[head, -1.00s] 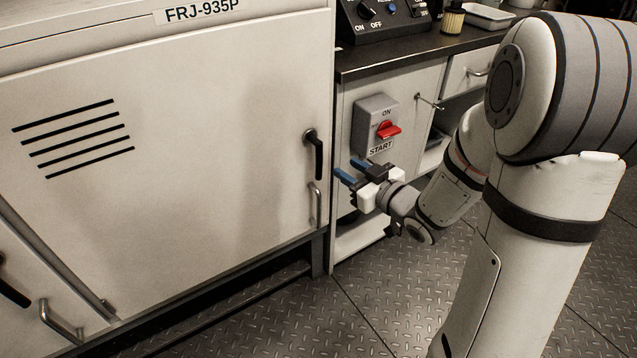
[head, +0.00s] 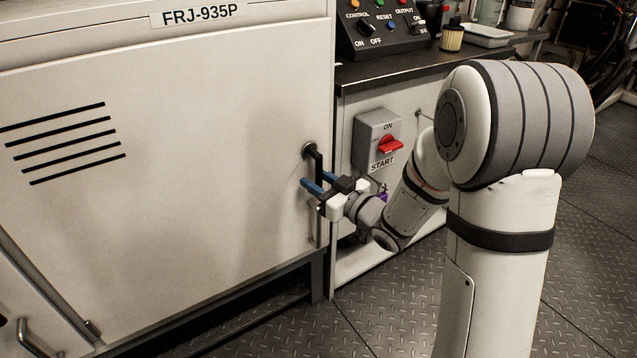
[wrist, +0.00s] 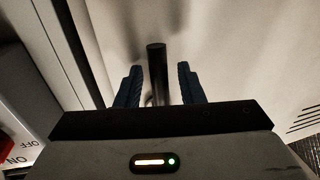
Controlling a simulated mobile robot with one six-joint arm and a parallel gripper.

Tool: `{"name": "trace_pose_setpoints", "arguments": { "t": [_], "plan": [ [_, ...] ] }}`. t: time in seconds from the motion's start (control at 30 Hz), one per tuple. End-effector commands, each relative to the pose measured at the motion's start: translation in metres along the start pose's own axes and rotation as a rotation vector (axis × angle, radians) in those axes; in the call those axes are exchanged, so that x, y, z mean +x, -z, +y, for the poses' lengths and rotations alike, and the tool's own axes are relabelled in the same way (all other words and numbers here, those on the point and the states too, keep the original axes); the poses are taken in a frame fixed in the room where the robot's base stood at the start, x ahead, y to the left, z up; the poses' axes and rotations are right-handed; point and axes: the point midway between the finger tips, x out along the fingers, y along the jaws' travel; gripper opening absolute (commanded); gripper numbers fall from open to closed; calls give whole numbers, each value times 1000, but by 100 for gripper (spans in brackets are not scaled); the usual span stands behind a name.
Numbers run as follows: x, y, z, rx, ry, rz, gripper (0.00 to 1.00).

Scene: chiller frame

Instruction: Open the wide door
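The wide door (head: 200,150) is the large pale panel with slanted vents, and it looks shut. Its black lever handle (head: 319,165) hangs down near the right edge, with a grey bar handle below it, partly hidden by my gripper. My gripper (head: 309,181) is at the lever, its blue fingers apart. In the wrist view the dark lever (wrist: 157,75) stands between the two open fingers (wrist: 158,85), with a gap visible on each side.
A grey switch box with a red knob (head: 390,145) is on the cabinet just right of the door. A control panel (head: 380,28) sits on the dark counter above. A smaller door's grey handle (head: 32,338) is at lower left. The metal floor (head: 370,310) in front is clear.

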Motion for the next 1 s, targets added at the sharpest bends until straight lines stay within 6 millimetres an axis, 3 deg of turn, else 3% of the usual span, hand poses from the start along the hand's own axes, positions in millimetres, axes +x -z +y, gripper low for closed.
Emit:
{"name": "trace_pose_setpoints", "arguments": {
  "t": [0.13,0.57,1.0],
  "plan": [
    [0,0,0,0,0,0,35],
    [0,0,-1,0,1,0,0],
    [1,0,-1,3,3,1,0]
  ]
}}
